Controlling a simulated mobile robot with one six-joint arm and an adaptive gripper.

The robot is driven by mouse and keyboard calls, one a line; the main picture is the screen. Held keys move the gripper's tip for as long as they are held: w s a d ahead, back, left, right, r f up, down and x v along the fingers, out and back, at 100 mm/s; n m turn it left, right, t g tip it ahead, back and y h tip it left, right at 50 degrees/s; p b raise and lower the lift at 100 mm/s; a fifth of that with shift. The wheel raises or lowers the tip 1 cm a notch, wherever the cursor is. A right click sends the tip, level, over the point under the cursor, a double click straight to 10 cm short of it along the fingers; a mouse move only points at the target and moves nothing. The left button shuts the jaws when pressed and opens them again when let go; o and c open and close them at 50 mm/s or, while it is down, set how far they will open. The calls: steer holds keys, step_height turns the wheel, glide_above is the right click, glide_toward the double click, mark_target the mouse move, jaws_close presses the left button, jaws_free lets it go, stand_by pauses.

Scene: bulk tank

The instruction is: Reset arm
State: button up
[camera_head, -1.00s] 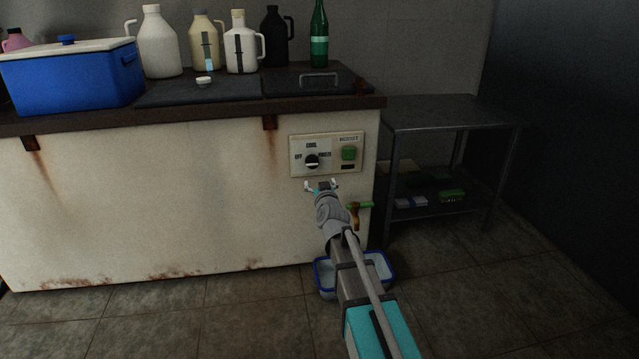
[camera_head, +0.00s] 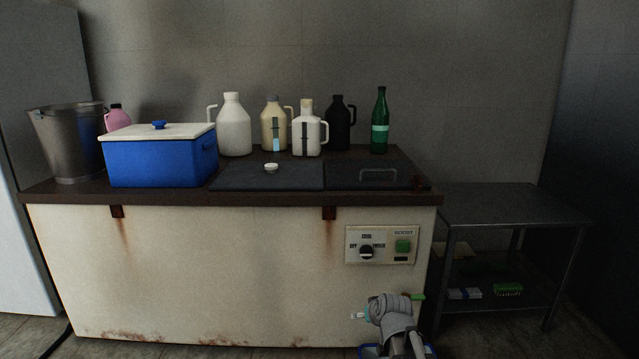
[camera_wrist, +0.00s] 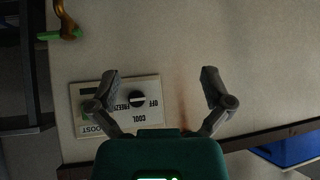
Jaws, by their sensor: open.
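My gripper (camera_head: 358,316) is low in front of the tank's cream front panel (camera_head: 225,270), below and left of the control panel (camera_head: 381,245). In the wrist view my gripper (camera_wrist: 160,80) has its two fingers spread wide with nothing between them. The control panel (camera_wrist: 118,105) appears upside down there, beside and partly behind the left finger. Its black knob (camera_wrist: 137,98) lies between the fingers in the picture, apart from both. A brass tap with a green handle (camera_wrist: 62,30) is at the upper left.
A blue-rimmed basin (camera_head: 372,351) is on the floor below my arm, mostly hidden. A metal shelf table (camera_head: 515,205) stands right of the tank. A blue cooler (camera_head: 160,163), a metal bucket (camera_head: 68,143), several jugs and a green bottle (camera_head: 380,122) stand on top.

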steer(key=s+d+r+m+g+h+p, duration=0.15)
steer(key=s+g+p, duration=0.25)
steer(key=s, duration=0.6)
steer(key=s+d+r+g+h+p, duration=0.1)
steer(key=s+d+r+g+p, duration=0.25)
steer(key=s, duration=0.55)
step_height(320, 180, up, 37)
steer(key=a+g+p, duration=0.1)
steer(key=p, duration=3.7)
steer(key=shift+a+p, duration=0.3)
steer(key=shift+a, duration=0.05)
